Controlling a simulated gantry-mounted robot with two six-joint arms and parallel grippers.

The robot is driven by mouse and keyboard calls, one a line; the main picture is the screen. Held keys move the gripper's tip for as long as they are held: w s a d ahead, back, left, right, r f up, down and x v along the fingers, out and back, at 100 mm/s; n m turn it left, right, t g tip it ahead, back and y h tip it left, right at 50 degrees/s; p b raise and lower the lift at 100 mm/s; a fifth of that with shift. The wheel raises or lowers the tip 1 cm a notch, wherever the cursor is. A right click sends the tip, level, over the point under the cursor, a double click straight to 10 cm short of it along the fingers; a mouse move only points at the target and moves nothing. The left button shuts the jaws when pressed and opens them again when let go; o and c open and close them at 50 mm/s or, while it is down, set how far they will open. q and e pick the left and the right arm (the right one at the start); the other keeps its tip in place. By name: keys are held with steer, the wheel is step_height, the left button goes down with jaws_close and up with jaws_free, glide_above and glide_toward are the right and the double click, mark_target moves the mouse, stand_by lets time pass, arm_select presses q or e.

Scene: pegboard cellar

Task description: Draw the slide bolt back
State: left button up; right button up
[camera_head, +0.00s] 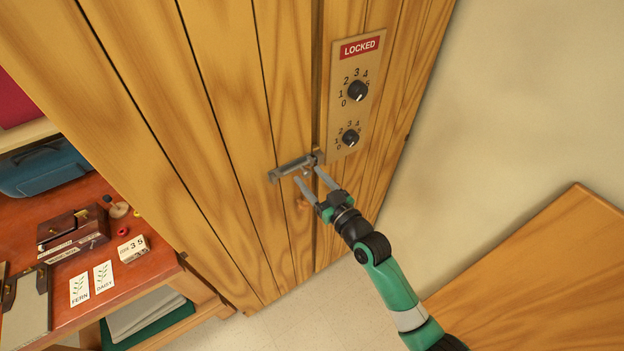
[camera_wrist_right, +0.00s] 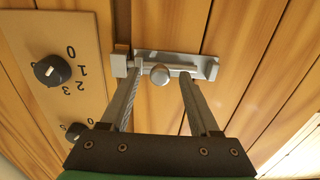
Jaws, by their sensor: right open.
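The slide bolt (camera_head: 292,168) is a grey metal bar on a plate, fixed across the seam of the wooden plank doors. In the right wrist view the bolt (camera_wrist_right: 185,68) shows with a round knob (camera_wrist_right: 159,75) sticking out towards the camera. My right gripper (camera_head: 312,178) is open, its two fingers reaching towards the bolt. In the wrist view its fingers (camera_wrist_right: 158,95) stand on either side of the knob, with gaps to it. I cannot tell how deep the fingertips reach. My left gripper is not in view.
A panel (camera_head: 354,92) above the bolt has two dials and a red LOCKED sign (camera_head: 360,47). A red-brown table (camera_head: 120,275) with cards and small boxes is at left. A wooden surface (camera_head: 540,290) is at lower right.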

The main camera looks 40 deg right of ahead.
jaws_close()
stand_by(1.4)
